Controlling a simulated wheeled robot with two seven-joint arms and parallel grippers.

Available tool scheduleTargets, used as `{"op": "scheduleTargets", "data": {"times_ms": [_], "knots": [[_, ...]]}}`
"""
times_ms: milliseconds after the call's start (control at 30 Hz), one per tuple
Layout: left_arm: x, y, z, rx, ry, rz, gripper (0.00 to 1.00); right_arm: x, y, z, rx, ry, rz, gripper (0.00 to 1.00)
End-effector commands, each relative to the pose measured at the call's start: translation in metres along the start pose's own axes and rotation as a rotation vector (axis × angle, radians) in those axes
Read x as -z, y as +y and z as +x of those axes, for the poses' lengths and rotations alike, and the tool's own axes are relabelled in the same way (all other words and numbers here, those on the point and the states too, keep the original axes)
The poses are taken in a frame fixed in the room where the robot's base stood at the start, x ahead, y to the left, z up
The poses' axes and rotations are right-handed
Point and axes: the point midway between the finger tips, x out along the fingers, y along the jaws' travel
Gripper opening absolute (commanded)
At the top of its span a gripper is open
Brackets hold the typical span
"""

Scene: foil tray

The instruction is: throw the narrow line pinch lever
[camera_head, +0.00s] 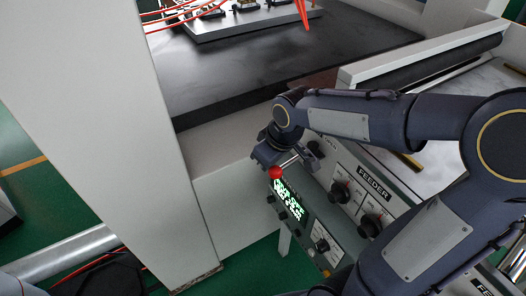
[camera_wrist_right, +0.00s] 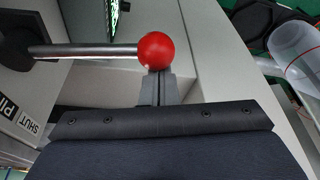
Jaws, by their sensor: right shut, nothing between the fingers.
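The pinch lever is a metal rod (camera_wrist_right: 85,50) with a red ball knob (camera_wrist_right: 156,50). In the right wrist view the rod runs level from a dark pivot (camera_wrist_right: 16,42) at the left to the knob. In the head view the red knob (camera_head: 276,173) shows just below my right gripper (camera_head: 268,160). In the wrist view my right gripper's fingers (camera_wrist_right: 158,80) are shut and empty, with their tips at the knob's lower edge. I cannot tell whether they touch it. My left gripper is not in view.
A control panel with a lit green display (camera_head: 286,198) and black knobs (camera_head: 340,192) lies below my right arm, beside a "FEEDER" label (camera_head: 374,188). A white machine wall (camera_head: 170,120) stands left. A dark slab (camera_head: 270,70) lies behind. Green floor (camera_head: 40,200) shows left.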

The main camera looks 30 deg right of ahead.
Motion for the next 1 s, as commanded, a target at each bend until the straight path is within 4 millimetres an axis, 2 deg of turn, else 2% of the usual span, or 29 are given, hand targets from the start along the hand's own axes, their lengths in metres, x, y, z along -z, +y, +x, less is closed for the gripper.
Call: {"op": "scheduleTargets", "data": {"times_ms": [33,100,533,1000], "knots": [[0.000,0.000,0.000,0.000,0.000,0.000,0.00,-0.011,-0.001,-0.001,0.016,-0.012,-0.037,0.00],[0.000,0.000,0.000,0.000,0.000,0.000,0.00,-0.019,-0.003,-0.003,0.037,-0.013,-0.099,0.00],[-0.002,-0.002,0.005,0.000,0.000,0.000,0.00,-0.060,-0.004,-0.016,0.137,-0.011,-0.408,0.00],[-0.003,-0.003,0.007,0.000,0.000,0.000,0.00,-0.073,0.000,-0.022,0.132,-0.008,-0.407,0.00]]}}
